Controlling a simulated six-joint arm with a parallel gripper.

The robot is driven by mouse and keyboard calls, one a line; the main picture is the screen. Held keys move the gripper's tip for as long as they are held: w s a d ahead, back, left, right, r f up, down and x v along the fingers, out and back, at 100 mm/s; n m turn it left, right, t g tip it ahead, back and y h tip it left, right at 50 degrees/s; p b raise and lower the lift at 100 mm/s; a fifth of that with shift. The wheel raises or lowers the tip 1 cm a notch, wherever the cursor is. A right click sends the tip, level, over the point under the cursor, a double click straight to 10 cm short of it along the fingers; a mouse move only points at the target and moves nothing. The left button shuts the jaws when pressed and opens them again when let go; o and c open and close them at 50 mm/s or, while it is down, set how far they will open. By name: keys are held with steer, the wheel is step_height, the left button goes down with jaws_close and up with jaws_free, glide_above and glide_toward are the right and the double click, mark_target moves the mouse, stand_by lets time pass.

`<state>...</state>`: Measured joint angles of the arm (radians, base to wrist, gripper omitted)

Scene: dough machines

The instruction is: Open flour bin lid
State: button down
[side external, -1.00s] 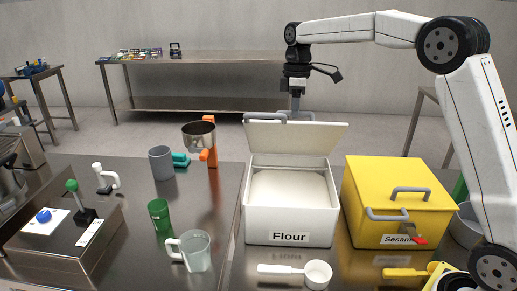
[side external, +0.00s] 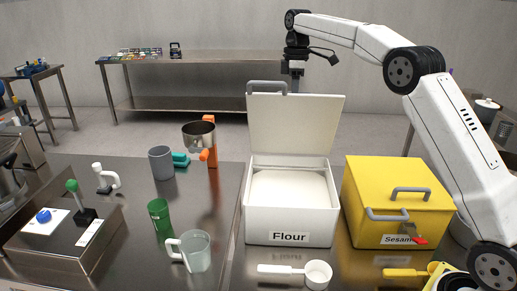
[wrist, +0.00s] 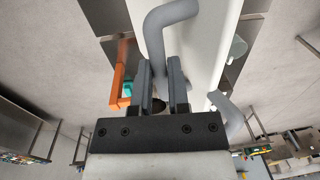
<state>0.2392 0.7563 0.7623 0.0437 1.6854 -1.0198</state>
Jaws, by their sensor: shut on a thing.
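The white flour bin (side external: 256,218), labelled "Flour", stands on the steel table in the side external view. Its lid (side external: 297,125) is hinged up at the back edge and stands nearly upright, so the pale flour (side external: 288,188) inside shows. A grey bar handle (side external: 268,86) sits at the lid's top edge. My gripper (side external: 294,82) is up at that edge, its fingertips partly hidden behind the lid. In the wrist view my gripper (wrist: 163,70) is shut on the grey handle (wrist: 158,30), which runs between the two fingers.
A yellow sesame bin (side external: 398,205) stands shut to the right. A white scoop (side external: 316,273) lies in front of the flour bin. A clear jug (side external: 194,250), a green cup (side external: 159,214) and a grey cup (side external: 161,163) stand to the left. Free floor lies behind the table.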

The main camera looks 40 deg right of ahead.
steer(key=shift+w+d+f, duration=0.1)
steer(key=shift+d+f, duration=0.2)
steer(key=shift+f, duration=0.1)
steer(key=c, duration=0.6)
jaws_free()
steer(key=shift+a+r, duration=0.1)
steer(key=shift+r, duration=0.15)
steer(key=shift+w+r, duration=0.1)
